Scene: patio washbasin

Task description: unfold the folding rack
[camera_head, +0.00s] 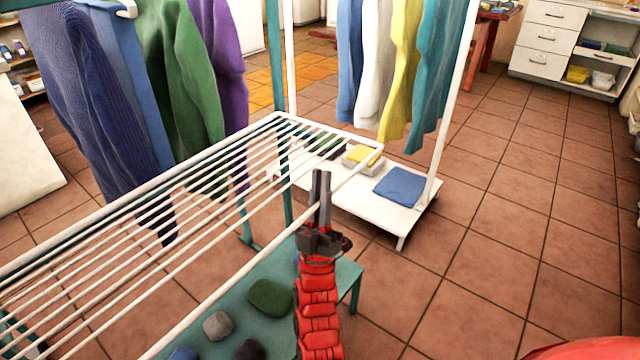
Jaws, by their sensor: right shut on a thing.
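The folding rack (209,181) is a white frame with several thin parallel bars. It spreads from the lower left to the middle of the view, with its far end near the hanging clothes. My right gripper (321,190), on a red arm coming up from the bottom, has its dark fingers shut on the rack's right side rail, near the far right corner. The fingers hide a short piece of that rail. My left gripper is not in view.
Clothes hang at the back left, close to the rack. A white garment stand (413,219) holds a blue folded cloth (399,187). Tiled floor (500,260) is clear at the right.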

